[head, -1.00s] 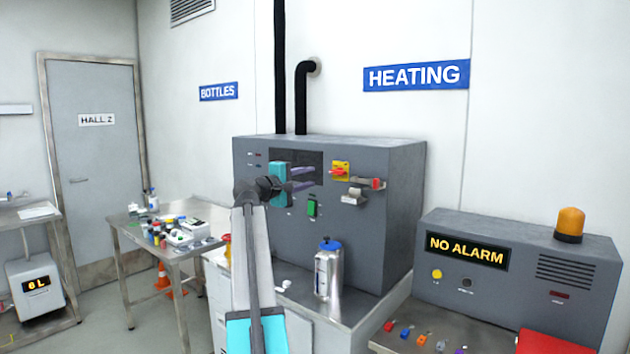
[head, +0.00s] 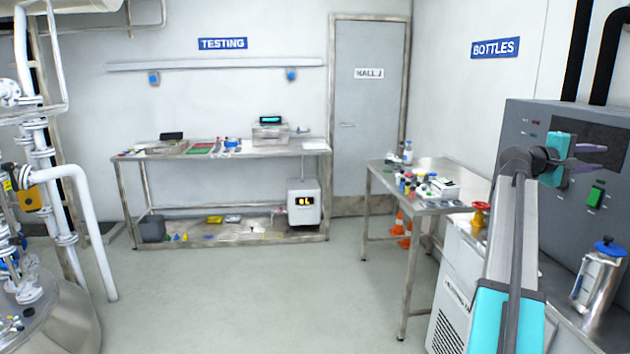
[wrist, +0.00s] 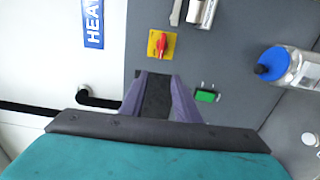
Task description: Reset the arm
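My gripper (head: 598,158) is in the head view at the right, at the end of my raised arm, in front of the grey heating cabinet (head: 535,115). Its two purple fingers are apart with nothing between them. In the wrist view, the open fingers (wrist: 158,78) point at the cabinet front, with a red and yellow switch (wrist: 162,45) just beyond the tips and a green button (wrist: 206,96) to their right. I cannot tell whether they touch the cabinet.
A silver bottle with a blue cap (head: 596,280) stands right of my arm. A steel table (head: 420,205) with small bottles stands left of it. A testing bench (head: 225,153) is at the back wall, white pipes (head: 85,220) at left. The middle floor is clear.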

